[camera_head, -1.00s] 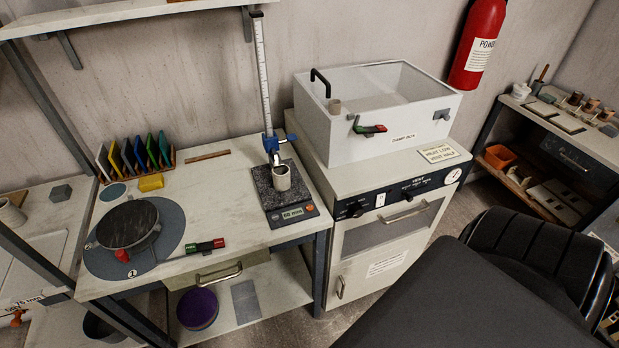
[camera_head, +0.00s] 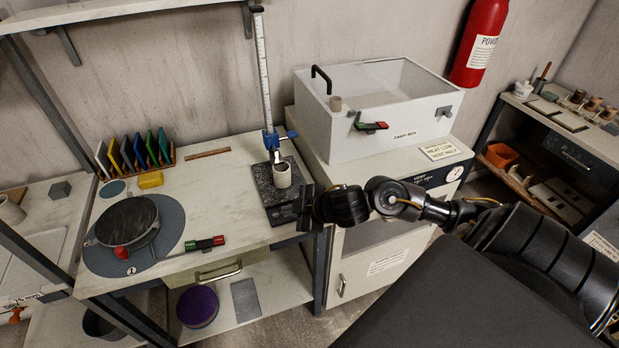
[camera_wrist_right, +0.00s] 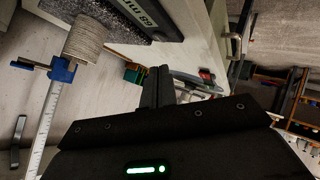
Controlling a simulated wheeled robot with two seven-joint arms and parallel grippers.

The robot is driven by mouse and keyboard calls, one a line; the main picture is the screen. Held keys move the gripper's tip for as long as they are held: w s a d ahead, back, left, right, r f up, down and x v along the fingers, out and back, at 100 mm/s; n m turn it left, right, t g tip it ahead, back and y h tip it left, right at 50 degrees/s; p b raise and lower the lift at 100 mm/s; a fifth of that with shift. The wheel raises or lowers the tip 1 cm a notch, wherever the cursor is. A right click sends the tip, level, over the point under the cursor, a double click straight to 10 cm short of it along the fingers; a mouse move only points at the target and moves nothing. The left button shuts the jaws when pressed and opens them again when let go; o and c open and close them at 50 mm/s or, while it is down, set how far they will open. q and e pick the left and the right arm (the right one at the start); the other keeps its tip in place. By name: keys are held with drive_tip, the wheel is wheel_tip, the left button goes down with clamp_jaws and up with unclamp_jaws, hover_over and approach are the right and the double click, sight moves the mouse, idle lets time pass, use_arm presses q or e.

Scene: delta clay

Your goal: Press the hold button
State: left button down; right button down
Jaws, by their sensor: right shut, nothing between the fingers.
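A height gauge with a tall white scale (camera_head: 264,75) and a blue slider (camera_head: 271,139) stands on a speckled granite base (camera_head: 267,183). A small grey cup (camera_head: 282,175) stands on the base below the slider. My right gripper (camera_wrist_right: 158,86) is shut and empty, beside the panel; contact cannot be told. My left gripper is out of view.
A round turntable (camera_head: 125,225) and a lever with red and green ends (camera_head: 205,244) are on the bench left of the gauge. A white damp box (camera_head: 375,105) stands on the cabinet to the right.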

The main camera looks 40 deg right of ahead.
drive_tip(key=w+d+r+n+g, duration=0.1)
drive_tip(key=d+r, duration=0.5)
drive_tip(key=d, duration=0.3)
drive_tip(key=shift+w+d+r+n+g, duration=0.15)
drive_tip(key=shift+w+d+n+g, duration=0.15)
drive_tip(key=shift+d+n, duration=0.1)
drive_tip(key=shift+a, duration=0.1)
wheel_tip(320, 180, down, 7)
drive_tip(key=b, duration=0.7)
drive_tip(key=shift+b, duration=0.3)
drive_tip(key=shift+f+b, duration=0.6)
drive_tip(key=shift+f, duration=0.35)
drive_tip(key=shift+f, duration=0.15)
